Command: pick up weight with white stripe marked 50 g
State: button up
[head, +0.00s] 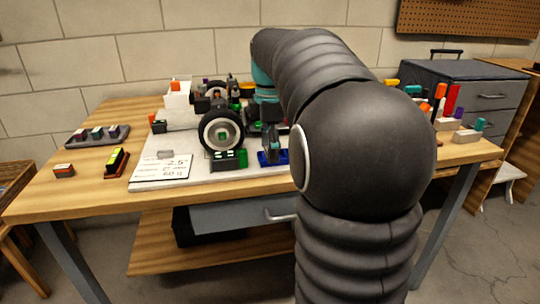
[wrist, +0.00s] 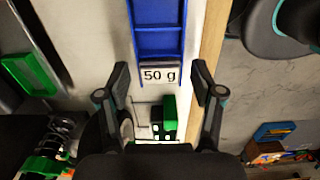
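A small piece with a pale stripe marked 50 g (wrist: 158,74) sits at the near end of a blue slotted holder (wrist: 157,30) in the wrist view. My gripper (wrist: 161,79) is open, with one finger on each side of the marked piece and a visible gap on both sides. I cannot tell how far the fingertips are above it. In the head view the blue holder (head: 283,157) shows at the front of the white board, beside the racecar's wheel. The 50 g marking cannot be made out there, and my arm hides much of the area.
The racecar's front wheel (head: 221,134) stands close to the left. A green and black block (wrist: 164,117) lies near the fingers. A white card (head: 163,171), a yellow and black piece (head: 116,160) and a grey tray (head: 97,136) are further left.

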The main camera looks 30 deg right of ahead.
jog(key=c, duration=1)
jog(key=shift+o, duration=0.2)
